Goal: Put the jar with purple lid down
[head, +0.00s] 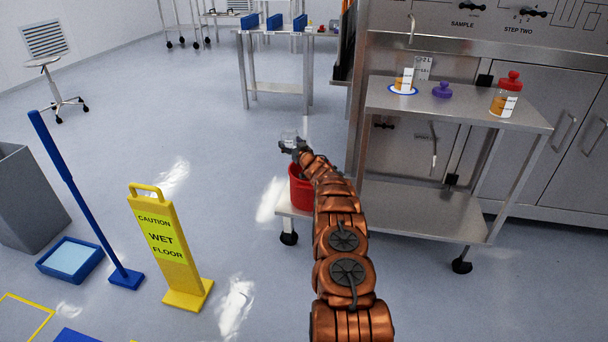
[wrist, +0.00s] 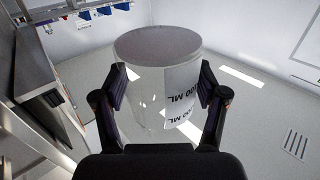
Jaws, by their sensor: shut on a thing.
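My gripper (head: 292,148) is shut on a clear glass container (head: 289,136), held in the air left of the cart. In the wrist view, the fingers of my gripper (wrist: 162,88) press on both sides of the clear container (wrist: 155,60), which has a white label reading "00 ML" and a greyish round end. I see no purple lid on it. A purple lid (head: 442,90) sits loose on the cart's top shelf, between an open jar with orange contents (head: 404,80) on a blue-rimmed disc and a jar with a red lid (head: 505,98).
The steel cart (head: 480,117) stands at right, with bare room on its top and a red bucket (head: 300,190) on its lower shelf's left end. A yellow wet floor sign (head: 168,245), blue mop (head: 75,180) and grey bin (head: 25,200) stand left.

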